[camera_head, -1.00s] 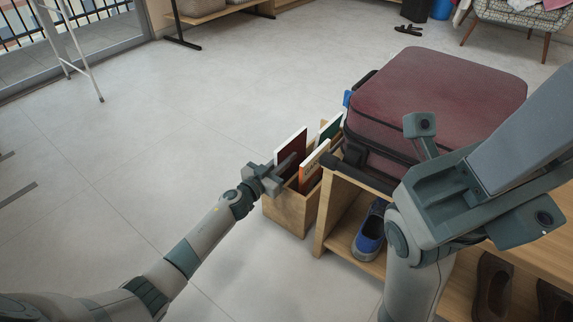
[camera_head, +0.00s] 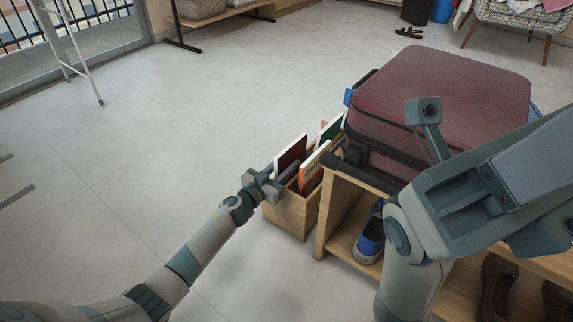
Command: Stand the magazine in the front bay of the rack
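The wooden rack (camera_head: 287,213) stands on the floor left of the bench. A dark red magazine (camera_head: 291,152) with white edges stands in it, leaning slightly. An orange-covered one (camera_head: 311,173) stands nearer the bench and a green one (camera_head: 332,127) behind. My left gripper (camera_head: 284,179) is at the rack's left upper rim, its two fingers spread apart beside the dark red magazine's lower part. I cannot tell whether a finger touches it. The inside of the rack is mostly hidden. My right arm fills the right foreground; its fingertips do not show.
A wooden bench (camera_head: 333,212) stands close right of the rack, with a dark red suitcase (camera_head: 440,95) on top. A blue shoe (camera_head: 369,236) and brown shoes (camera_head: 497,284) sit on its lower shelf. The floor left of the rack is clear.

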